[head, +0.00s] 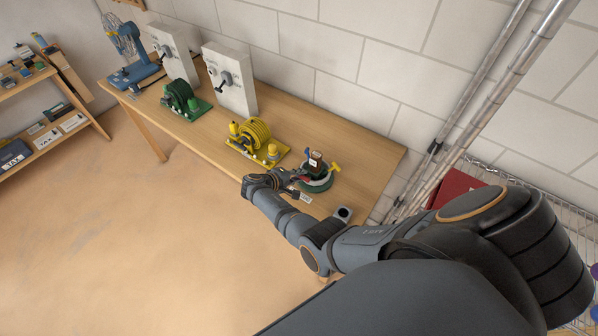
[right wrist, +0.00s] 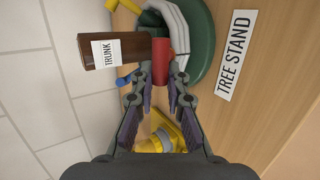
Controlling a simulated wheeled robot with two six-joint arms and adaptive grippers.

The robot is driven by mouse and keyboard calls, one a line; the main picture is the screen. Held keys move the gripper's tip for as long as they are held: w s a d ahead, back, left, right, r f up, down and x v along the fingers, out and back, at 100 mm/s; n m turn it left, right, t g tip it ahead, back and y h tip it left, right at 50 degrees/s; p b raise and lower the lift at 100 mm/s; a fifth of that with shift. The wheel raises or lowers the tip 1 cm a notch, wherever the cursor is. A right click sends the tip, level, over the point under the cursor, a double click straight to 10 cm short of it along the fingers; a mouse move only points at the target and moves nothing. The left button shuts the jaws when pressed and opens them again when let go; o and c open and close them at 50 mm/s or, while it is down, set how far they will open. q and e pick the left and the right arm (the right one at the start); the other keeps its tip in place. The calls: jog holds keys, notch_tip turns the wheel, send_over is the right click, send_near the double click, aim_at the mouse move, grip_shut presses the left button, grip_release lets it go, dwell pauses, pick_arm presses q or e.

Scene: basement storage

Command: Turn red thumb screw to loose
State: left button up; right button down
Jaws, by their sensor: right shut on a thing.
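The tree stand (head: 322,187), a green round base with a white part, sits near the right end of the wooden table. It also shows in the right wrist view (right wrist: 203,45). A brown trunk block (right wrist: 112,51) with a TRUNK label stands in it. My right gripper (right wrist: 161,80) is shut on the red thumb screw (right wrist: 160,55), with its fingertips at either side of it. In the head view my right gripper (head: 286,181) is at the stand's left side. A blue thumb screw (right wrist: 124,80) and a yellow one (head: 335,168) also show. My left gripper is out of view.
A yellow hose reel (head: 255,133) stands left of the stand, close to my right gripper. A green reel (head: 180,98), white switch boxes (head: 232,80) and a blue fan (head: 127,45) are farther left. A TREE STAND label (right wrist: 236,55) lies on the table. A block wall is behind.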

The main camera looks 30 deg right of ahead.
jog(key=shift+s+a+f, duration=0.1)
jog(key=shift+s+f, duration=0.15)
jog(key=c, duration=1.3)
grip_release()
jog(key=shift+c, duration=0.2)
jog(key=shift+r, duration=0.2)
jog(key=shift+w, duration=0.15)
